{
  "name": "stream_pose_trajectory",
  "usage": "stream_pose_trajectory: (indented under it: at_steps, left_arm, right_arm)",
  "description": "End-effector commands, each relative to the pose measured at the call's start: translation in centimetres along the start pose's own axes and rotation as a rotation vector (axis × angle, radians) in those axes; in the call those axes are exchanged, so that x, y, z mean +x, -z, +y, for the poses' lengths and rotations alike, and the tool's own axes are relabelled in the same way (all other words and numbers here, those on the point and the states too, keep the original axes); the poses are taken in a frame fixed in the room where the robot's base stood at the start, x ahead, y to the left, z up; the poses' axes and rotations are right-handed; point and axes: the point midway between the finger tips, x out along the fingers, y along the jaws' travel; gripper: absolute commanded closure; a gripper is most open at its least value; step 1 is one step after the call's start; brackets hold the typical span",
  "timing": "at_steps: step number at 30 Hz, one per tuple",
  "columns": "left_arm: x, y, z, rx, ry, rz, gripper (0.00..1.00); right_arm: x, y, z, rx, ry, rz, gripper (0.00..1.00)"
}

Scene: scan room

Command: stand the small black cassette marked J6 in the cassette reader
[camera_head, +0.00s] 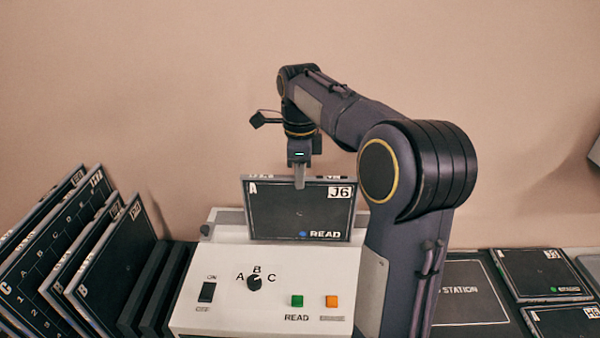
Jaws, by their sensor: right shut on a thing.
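The small black cassette marked J6 (270,215) stands upright, its face towards me, with "A", a blue dot and "READ" on it. My right gripper (299,182) points down and is shut on the middle of its top edge. The cassette reader (230,255) is a white box with a sloped front panel. The cassette's lower edge is at the back of the reader's top; I cannot tell how deep it sits or whether it touches. The slot is hidden behind the panel's top edge and the cassette. My left gripper is out of view.
The reader's panel has a switch (207,292), an A-B-C knob (254,283), a green button (297,301) and an orange button (332,302). Several larger cassettes (115,255) lean in a rack at left. Flat cassettes (540,271) lie at right beside a marked station mat (463,275).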

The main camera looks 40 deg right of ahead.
Motion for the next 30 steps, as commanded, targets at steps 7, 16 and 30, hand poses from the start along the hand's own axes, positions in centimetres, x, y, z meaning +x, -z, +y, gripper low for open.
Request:
stream_pose_trajectory:
  at_steps: [7,16,30]
  left_arm:
    - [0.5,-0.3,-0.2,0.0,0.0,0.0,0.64]
    - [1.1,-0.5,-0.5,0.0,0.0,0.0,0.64]
    - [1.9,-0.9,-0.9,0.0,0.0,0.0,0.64]
  right_arm:
    - [0.9,0.0,0.0,0.0,0.002,-0.001,1.0]
    - [1.9,0.0,0.0,0.0,0.002,-0.001,1.0]
    - [3.4,0.0,0.0,0.0,0.002,-0.001,1.0]
